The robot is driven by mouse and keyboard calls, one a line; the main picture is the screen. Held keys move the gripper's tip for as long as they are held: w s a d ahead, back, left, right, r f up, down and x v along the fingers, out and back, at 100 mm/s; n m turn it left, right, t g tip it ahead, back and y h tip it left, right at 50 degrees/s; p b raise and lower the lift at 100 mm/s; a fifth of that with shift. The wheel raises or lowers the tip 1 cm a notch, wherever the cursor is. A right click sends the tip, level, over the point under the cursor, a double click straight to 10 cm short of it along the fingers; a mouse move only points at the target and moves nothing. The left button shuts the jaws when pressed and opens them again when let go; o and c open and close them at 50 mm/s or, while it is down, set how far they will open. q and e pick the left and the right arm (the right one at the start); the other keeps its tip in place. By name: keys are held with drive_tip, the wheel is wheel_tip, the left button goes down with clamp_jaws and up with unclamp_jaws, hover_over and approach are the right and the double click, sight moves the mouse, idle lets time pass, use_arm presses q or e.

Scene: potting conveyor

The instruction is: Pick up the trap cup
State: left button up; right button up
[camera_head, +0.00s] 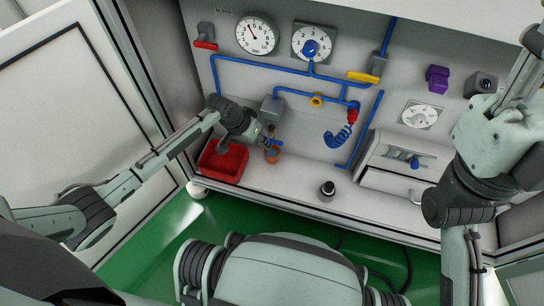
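A small terracotta-coloured cup (272,155) stands on the shelf at the back, beside the red bin. A short dark cylindrical cup (327,191) with a pale top stands alone nearer the shelf's front. I cannot tell from looks which one is the trap cup. My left gripper (268,143) reaches in from the left, with its fingertips close above the terracotta-coloured cup. Whether they touch it or how wide they are is too small to tell. My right gripper (524,78) is raised at the right edge, far from both cups, partly cut off by the frame.
A red bin (222,162) stands left on the shelf (290,180). Blue pipes (280,71), gauges and valves line the back wall. A coiled blue hose (338,137) hangs in the middle. A grey box with a handle (392,165) stands right. Shelf around the dark cup is clear.

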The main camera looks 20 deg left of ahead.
use_arm(q)
drive_tip(key=b, duration=0.2)
hover_over(272, 155)
drive_tip(key=s+a, duration=0.1)
drive_tip(key=a, duration=0.1)
wheel_tip(272, 155, down, 4)
drive_tip(key=shift+a+f, duration=0.1)
drive_tip(key=shift+c, duration=0.6)
clamp_jaws()
